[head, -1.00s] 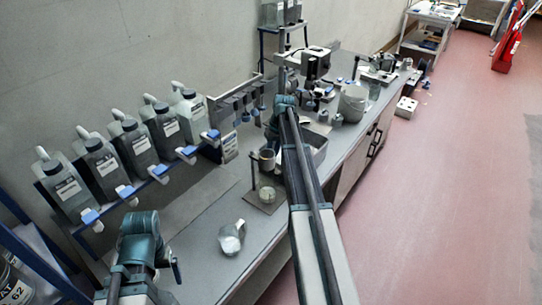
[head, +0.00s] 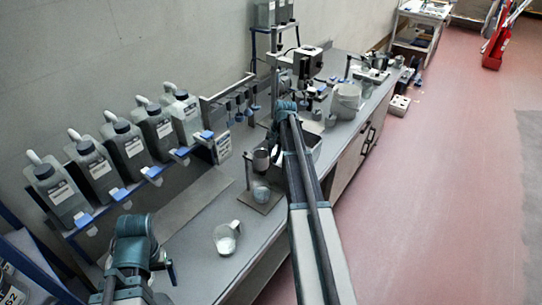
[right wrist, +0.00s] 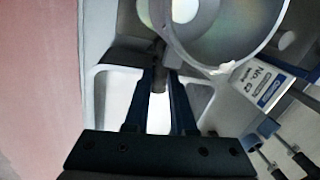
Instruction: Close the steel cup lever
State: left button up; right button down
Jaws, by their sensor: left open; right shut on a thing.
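The steel cup (head: 262,158) is held on a stand above a small plate (head: 262,203). A small container (head: 261,193) sits on that plate below the cup. In the right wrist view the steel cup (right wrist: 225,40) looms large, its rim and pale inside showing. A dark lever (right wrist: 159,78) at its edge is between the fingers of my right gripper (right wrist: 160,85), which is shut on it. In the head view my right arm partly hides this spot. My left gripper (head: 171,272) is open and empty at the lower left, away from the cup.
Several labelled bottles (head: 133,143) line a rack along the wall. A white bucket (head: 346,101) stands further back. The red floor (head: 430,200) at the right is clear.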

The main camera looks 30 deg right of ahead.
jog(key=shift+s+d+m, duration=0.1)
jog(key=shift+s+m, duration=0.2)
jog(key=shift+m, duration=0.6)
jog(key=c, duration=0.8)
grip_release()
jog(key=shift+o, duration=0.2)
jog(key=shift+r, duration=0.1)
notch_tip(320, 180, up, 13)
jog(key=s+d+p, duration=0.1)
jog(key=s+p, duration=0.1)
jog(key=p, duration=1.1)
jog(key=shift+s+r+p, duration=0.2)
jog(key=shift+s+p, duration=0.1)
jog(key=shift+f, duration=0.1)
